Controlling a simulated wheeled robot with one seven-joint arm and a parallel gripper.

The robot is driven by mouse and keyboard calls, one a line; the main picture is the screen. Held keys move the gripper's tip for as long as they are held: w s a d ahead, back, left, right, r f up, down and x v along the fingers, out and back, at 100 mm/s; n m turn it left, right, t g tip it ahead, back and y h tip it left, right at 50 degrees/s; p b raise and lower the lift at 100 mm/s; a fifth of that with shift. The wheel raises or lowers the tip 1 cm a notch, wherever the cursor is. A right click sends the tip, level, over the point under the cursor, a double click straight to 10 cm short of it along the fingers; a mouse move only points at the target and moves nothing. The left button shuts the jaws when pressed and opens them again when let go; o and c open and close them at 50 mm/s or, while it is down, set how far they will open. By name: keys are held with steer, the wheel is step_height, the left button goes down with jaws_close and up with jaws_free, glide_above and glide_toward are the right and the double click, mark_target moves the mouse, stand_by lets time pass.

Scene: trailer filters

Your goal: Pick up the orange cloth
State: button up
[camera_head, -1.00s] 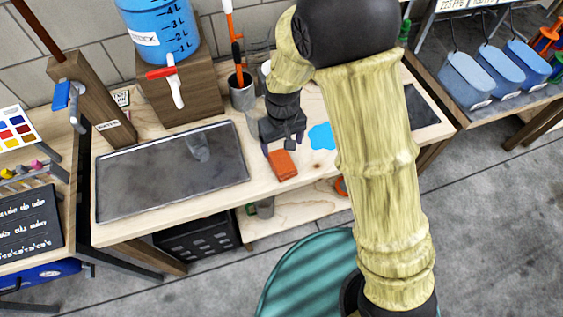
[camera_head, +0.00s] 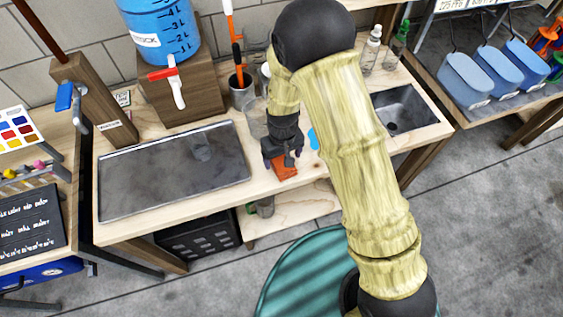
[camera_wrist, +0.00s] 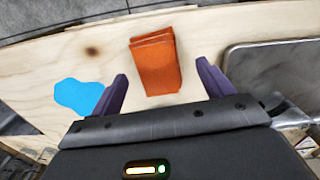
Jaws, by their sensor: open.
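The orange cloth (camera_head: 284,169) is a folded pad lying on the wooden bench top, right of the grey metal tray. My gripper (camera_head: 282,160) is just above it in the head view and covers part of it. In the wrist view the cloth (camera_wrist: 155,64) shows almost whole, and its near end lies between the purple fingers of my gripper (camera_wrist: 161,84). The fingers are apart and nothing is held. I cannot tell how high they are above the bench.
A grey metal tray (camera_head: 125,181) lies left of the cloth. A blue patch (camera_wrist: 78,95) lies on the bench on the cloth's other side. A sink (camera_head: 408,110) is at the right. A blue dispenser (camera_head: 160,30) stands on a wooden block (camera_head: 180,98) behind the tray.

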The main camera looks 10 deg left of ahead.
steer(key=shift+w+f+p, duration=0.15)
steer(key=shift+f+p, duration=0.1)
steer(key=shift+f, duration=0.85)
steer(key=shift+w+f+p, duration=0.15)
steer(key=shift+f+p, duration=0.1)
steer(key=shift+f, duration=0.85)
steer(key=c, duration=1.1)
steer(key=shift+r, duration=0.1)
step_height(320, 180, up, 10)
steer(key=shift+f+b, duration=0.1)
steer(key=shift+b, duration=0.65)
